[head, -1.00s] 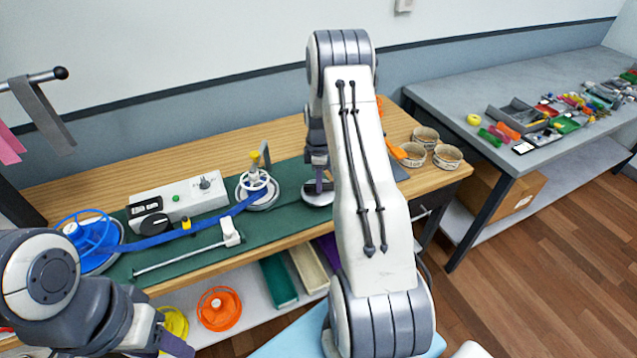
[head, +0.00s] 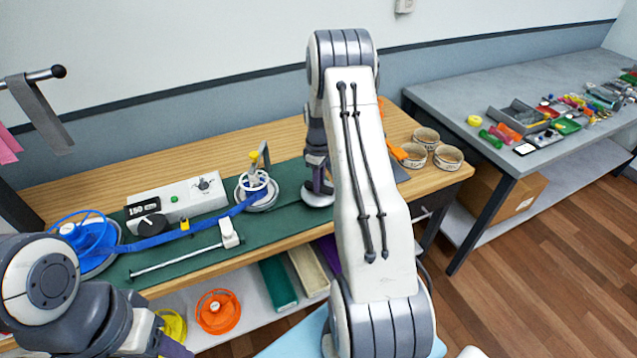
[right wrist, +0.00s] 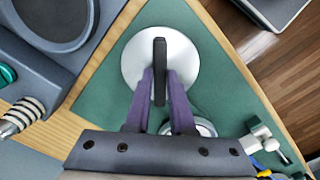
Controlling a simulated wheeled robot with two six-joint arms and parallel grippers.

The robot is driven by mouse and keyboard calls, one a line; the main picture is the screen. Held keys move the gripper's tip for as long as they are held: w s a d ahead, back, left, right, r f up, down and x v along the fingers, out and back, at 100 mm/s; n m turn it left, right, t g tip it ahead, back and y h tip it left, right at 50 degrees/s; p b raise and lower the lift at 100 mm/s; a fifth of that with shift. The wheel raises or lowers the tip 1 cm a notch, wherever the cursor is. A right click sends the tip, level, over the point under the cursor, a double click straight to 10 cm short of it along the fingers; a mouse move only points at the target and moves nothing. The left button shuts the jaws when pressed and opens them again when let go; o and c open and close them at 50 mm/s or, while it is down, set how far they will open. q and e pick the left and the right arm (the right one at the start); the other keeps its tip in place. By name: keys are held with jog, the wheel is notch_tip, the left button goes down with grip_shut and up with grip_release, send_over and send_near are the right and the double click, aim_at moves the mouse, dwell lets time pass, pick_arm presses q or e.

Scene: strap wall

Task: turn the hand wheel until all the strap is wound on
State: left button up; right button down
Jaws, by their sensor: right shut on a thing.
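A silver disc with an upright black bar across it, which looks like the hand wheel (right wrist: 185,55), lies on the green mat in the right wrist view. In the head view it is partly hidden behind my right arm. My right gripper (right wrist: 160,88) is shut on the black bar, with purple fingers on both sides. The blue strap (head: 215,219) runs from the blue reel (head: 92,240) at left to the white spool with a yellow top (head: 256,188). Strap remains visible between them. My left gripper (head: 168,346) is cut off at the bottom edge.
A control box (head: 178,200) stands behind the strap, and a white-headed rod (head: 180,262) lies in front. Several round tubs (head: 448,158) stand at the bench's right end. An orange reel (head: 218,311) is on the shelf below. The grey table (head: 450,110) holds small parts.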

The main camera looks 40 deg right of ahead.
jog(key=shift+m+b, duration=0.4)
jog(key=shift+m, duration=2)
jog(key=shift+m+b, duration=0.3)
jog(key=shift+m, duration=2.1)
jog(key=m, duration=0.9)
jog(key=shift+m+b, duration=0.3)
jog(key=shift+b, duration=0.1)
jog(key=m, duration=1.9)
jog(key=shift+m, duration=0.3)
